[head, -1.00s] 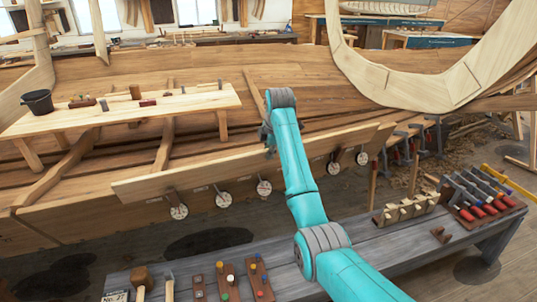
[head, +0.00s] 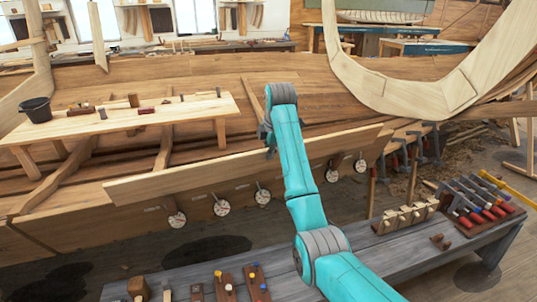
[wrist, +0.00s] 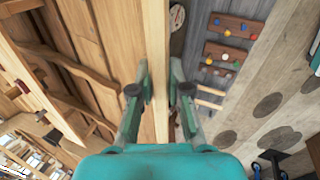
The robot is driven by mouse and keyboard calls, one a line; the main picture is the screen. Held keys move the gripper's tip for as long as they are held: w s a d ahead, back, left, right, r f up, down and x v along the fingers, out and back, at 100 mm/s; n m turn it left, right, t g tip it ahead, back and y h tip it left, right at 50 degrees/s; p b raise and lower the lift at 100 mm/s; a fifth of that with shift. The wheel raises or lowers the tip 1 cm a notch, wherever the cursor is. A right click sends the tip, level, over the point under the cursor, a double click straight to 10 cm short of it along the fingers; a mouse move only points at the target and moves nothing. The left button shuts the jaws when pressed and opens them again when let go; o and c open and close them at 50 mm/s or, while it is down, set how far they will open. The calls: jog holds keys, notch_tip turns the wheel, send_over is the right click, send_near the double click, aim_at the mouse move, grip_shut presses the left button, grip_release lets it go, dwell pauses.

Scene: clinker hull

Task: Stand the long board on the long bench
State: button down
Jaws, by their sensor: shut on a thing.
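The long board (head: 195,176) is a pale plank, held across the side of the hull and seen nearly end to end in the head view. My gripper (head: 268,143) is shut on it near its middle. In the wrist view the board (wrist: 155,50) runs straight away between the two fingers of my gripper (wrist: 161,88). A long grey bench (head: 330,260) stands in front of the hull, below and nearer than the board, partly hidden by my arm. The board is apart from this bench.
On the grey bench are a mallet (head: 138,288), small trays with coloured pegs (head: 256,281), a wooden rack (head: 405,216) and a rack of red-handled tools (head: 480,204). Round discs (head: 222,207) line the hull below the board. A plank bench (head: 120,120) with a black bucket (head: 36,109) stands behind.

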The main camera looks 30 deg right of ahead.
jog(key=shift+v, duration=1.45)
